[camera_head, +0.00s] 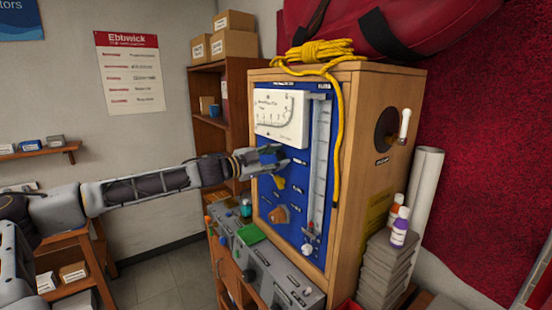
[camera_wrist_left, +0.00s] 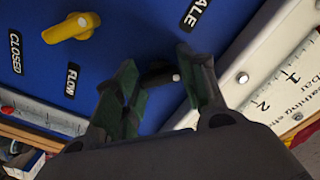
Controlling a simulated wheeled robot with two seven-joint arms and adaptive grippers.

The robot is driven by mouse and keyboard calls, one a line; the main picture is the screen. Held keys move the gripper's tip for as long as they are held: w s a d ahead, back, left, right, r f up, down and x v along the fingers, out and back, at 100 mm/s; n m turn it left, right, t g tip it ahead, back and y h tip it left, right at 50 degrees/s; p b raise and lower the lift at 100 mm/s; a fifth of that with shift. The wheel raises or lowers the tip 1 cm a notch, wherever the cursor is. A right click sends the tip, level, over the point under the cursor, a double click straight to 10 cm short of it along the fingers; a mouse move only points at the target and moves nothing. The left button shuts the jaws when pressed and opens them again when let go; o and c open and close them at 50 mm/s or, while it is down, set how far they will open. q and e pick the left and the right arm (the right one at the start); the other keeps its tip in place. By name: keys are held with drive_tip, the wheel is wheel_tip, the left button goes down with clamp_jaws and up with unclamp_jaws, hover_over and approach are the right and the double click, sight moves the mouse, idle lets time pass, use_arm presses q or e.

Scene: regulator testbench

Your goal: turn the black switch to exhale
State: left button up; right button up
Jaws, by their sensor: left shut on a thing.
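The black switch (camera_wrist_left: 158,74) sits on the blue panel (camera_head: 269,150) between the two fingers of my left gripper (camera_head: 283,156). In the left wrist view a white mark shows at the switch's right end. My left gripper (camera_wrist_left: 163,88) is shut on the switch, and its green-padded fingers stand on either side of it. A label ending in "ALE" (camera_wrist_left: 197,12) is above the switch in that view; its first letters are cut off. In the head view the fingers hide the switch. My right gripper is not in view.
A yellow knob (camera_wrist_left: 72,27) is on the panel near the labels "CLOSED" and "FLOW"; it shows below my gripper in the head view (camera_head: 279,182). A white gauge (camera_head: 281,113) is above. Yellow rope (camera_head: 338,130) hangs down the wooden cabinet (camera_head: 372,150).

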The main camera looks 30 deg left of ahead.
use_arm(q)
drive_tip(key=o, duration=0.7)
drive_tip(key=shift+o, duration=0.2)
drive_tip(key=shift+m, duration=0.3)
drive_tip(key=m, duration=0.8)
drive_tip(key=shift+m, duration=0.3)
drive_tip(key=m, duration=0.4)
drive_tip(key=shift+m+b, duration=0.3)
drive_tip(key=shift+b, duration=0.05)
drive_tip(key=shift+m, duration=1.6)
drive_tip(key=shift+m, duration=0.6)
